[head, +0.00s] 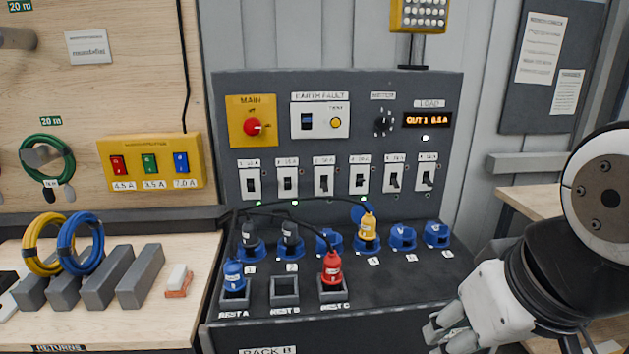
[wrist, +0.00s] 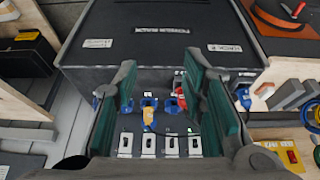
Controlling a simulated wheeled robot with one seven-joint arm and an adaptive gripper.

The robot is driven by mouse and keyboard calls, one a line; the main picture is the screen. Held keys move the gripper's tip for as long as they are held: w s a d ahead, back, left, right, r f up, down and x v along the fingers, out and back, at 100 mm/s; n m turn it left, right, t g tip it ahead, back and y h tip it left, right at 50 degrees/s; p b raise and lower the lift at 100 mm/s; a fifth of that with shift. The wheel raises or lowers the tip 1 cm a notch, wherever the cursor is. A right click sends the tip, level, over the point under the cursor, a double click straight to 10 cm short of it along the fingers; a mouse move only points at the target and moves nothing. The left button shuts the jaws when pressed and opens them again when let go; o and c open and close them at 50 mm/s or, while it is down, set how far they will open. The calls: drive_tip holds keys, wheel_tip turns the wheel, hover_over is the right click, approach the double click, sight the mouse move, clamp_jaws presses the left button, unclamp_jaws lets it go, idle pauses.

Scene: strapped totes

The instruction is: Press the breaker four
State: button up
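Breaker four (head: 360,178) is the fourth white switch from the left in the row on the dark panel; its dark lever shows, but its position is too small to be sure of. It appears to be the switch below the yellow plug in the wrist view (wrist: 149,146), which looks at the panel upside down. A yellow plug (head: 367,227) sits in socket 4 beneath it. My gripper (wrist: 158,70) is open and empty, with its green-padded fingers wide apart. In the head view my gripper (head: 452,330) is low at the right, apart from the panel.
Other breakers flank it closely, such as the third (head: 324,179) and fifth (head: 394,177). Black cables (head: 275,205) arch over the left sockets. A red plug (head: 332,268) stands in rest C. A wooden bench (head: 535,200) is at the right.

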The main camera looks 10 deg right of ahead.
drive_tip(key=shift+w, duration=0.2)
drive_tip(key=c, duration=0.4)
drive_tip(key=w+d+r+t, duration=0.1)
drive_tip(key=w+t, duration=0.1)
drive_tip(key=w, duration=0.8)
drive_tip(key=w+d+r+t, duration=0.1)
drive_tip(key=w+d+t, duration=0.1)
drive_tip(key=w, duration=0.9)
drive_tip(key=w+d+r+m+t+h, duration=0.1)
drive_tip(key=w+t, duration=0.1)
drive_tip(key=w, duration=0.8)
drive_tip(key=shift+w+d+r+t+b, duration=0.2)
drive_tip(key=shift+w+r+t+b, duration=0.05)
drive_tip(key=shift+r+t+b, duration=0.15)
clamp_jaws()
drive_tip(key=w+f+t, duration=0.2)
drive_tip(key=w+t, duration=0.1)
drive_tip(key=w, duration=0.6)
drive_tip(key=w+d+f+n+t+y, duration=0.1)
drive_tip(key=w+f+t, duration=0.1)
drive_tip(key=w, duration=0.8)
drive_tip(key=shift+w+d+f+t+b, duration=0.15)
drive_tip(key=shift+d+f+t+b, duration=0.2)
drive_tip(key=shift+t, duration=0.25)
